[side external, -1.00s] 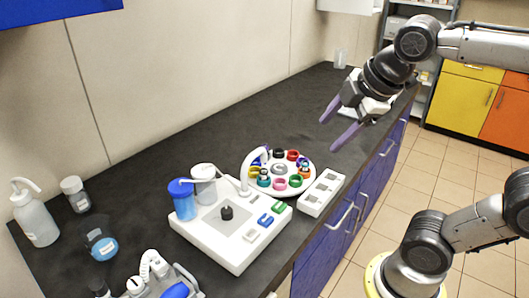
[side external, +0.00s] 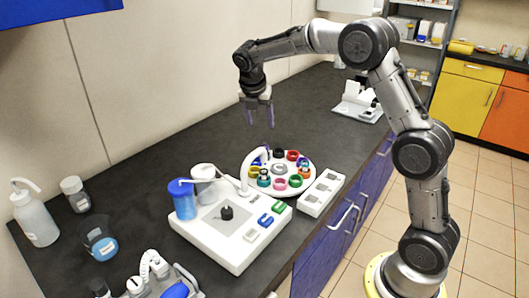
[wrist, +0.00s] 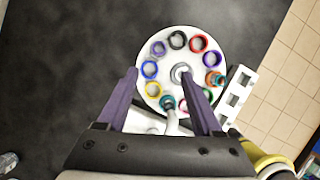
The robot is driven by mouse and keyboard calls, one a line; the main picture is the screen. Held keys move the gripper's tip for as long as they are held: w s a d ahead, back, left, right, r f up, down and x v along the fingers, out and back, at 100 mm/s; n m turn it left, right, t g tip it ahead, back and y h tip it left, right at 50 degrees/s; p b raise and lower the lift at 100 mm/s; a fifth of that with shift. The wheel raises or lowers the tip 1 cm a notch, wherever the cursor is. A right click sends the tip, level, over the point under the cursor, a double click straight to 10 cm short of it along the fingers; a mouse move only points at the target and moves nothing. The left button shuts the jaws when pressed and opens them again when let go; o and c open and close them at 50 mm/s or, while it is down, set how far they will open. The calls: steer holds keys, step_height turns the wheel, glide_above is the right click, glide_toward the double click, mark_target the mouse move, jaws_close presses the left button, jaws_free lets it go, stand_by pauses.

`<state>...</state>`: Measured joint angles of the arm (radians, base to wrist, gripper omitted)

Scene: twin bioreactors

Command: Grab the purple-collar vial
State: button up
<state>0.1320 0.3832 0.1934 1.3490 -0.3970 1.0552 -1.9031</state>
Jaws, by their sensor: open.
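The round white carousel (side external: 299,188) holds a ring of coloured collars; it also shows in the wrist view (wrist: 186,62). My gripper (side external: 260,124) is open and empty, pointing down above the carousel's far side. Its purple fingers (wrist: 158,74) spread over the carousel in the wrist view, the purple collar lying beyond their tips.
A white block with square holes (side external: 321,193) stands right of the carousel. A white device with a blue-lidded vessel (side external: 183,200) stands in front.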

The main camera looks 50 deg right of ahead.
glide_above(264, 144)
steer(key=s+a, duration=0.1)
steer(key=a, duration=0.1)
steer(key=f, duration=0.6)
steer(key=shift+s+a+f, duration=0.2)
steer(key=shift+f, duration=0.05)
steer(key=shift+w+x, duration=0.15)
steer(key=shift+x, duration=1.45)
steer(key=shift+w+x, duration=0.1)
steer(key=shift+x, duration=1.5)
steer(key=shift+d+r, duration=0.1)
steer(key=shift+r, duration=0.1)
jaws_close()
